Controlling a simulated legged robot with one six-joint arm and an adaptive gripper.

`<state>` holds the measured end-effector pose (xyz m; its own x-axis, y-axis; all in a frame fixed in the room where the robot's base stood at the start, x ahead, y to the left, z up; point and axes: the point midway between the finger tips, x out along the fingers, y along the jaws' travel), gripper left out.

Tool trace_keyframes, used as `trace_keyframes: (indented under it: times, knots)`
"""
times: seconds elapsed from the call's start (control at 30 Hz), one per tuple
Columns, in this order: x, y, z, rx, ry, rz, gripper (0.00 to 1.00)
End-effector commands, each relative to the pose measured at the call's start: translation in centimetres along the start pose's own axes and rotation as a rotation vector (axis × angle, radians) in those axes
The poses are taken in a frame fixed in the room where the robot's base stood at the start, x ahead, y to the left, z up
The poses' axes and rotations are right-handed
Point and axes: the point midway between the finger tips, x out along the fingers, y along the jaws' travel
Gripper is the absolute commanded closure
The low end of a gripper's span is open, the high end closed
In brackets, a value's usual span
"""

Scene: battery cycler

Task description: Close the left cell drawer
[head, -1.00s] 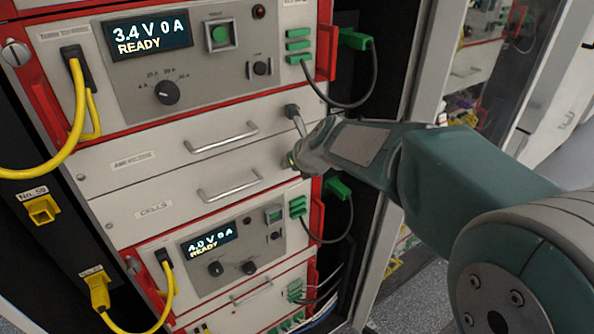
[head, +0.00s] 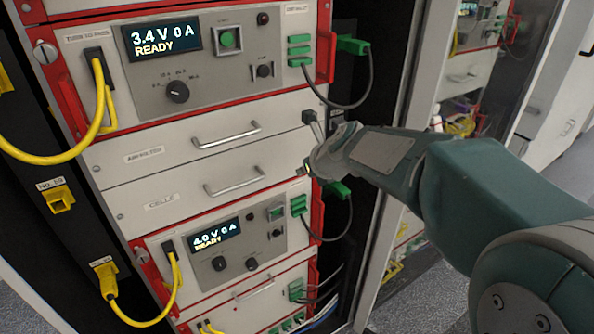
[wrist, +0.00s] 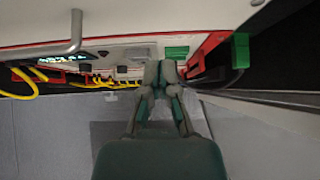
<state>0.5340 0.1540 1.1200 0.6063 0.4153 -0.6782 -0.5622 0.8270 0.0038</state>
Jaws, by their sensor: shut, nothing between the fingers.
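The drawer labelled CELLS (head: 140,207) is in the rack in the head view, a pale front with a silver bar handle (head: 235,187). Its front looks about level with the drawer above; I cannot tell if a small gap remains. In the wrist view the handle (wrist: 75,38) is at the upper left, on a pale front. My gripper (head: 304,172) is at the right end of the drawer front in the head view, and I cannot tell if it touches. In the wrist view my gripper (wrist: 160,72) has its fingers together and empty, right of the handle.
Another drawer (head: 180,147) with a handle lies above, under a cycler unit (head: 200,60) reading 3.4 V. A 4.0 V unit (head: 225,240) is below. Green plugs (head: 350,45) with cables and yellow cables (head: 105,110) hang close by. A second rack stands at the right.

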Motion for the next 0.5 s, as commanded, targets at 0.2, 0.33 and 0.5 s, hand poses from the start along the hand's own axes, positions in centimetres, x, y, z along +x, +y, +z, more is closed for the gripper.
trace_keyframes:
  times: [0.2,0.33,0.5]
  knots:
    - [-2.8,0.1,0.0,-0.002,0.0,-0.001,1.0]
    - [-5.0,0.1,0.0,-0.001,0.0,-0.002,1.0]
    - [-7.6,0.1,-0.1,-0.001,0.001,-0.001,1.0]
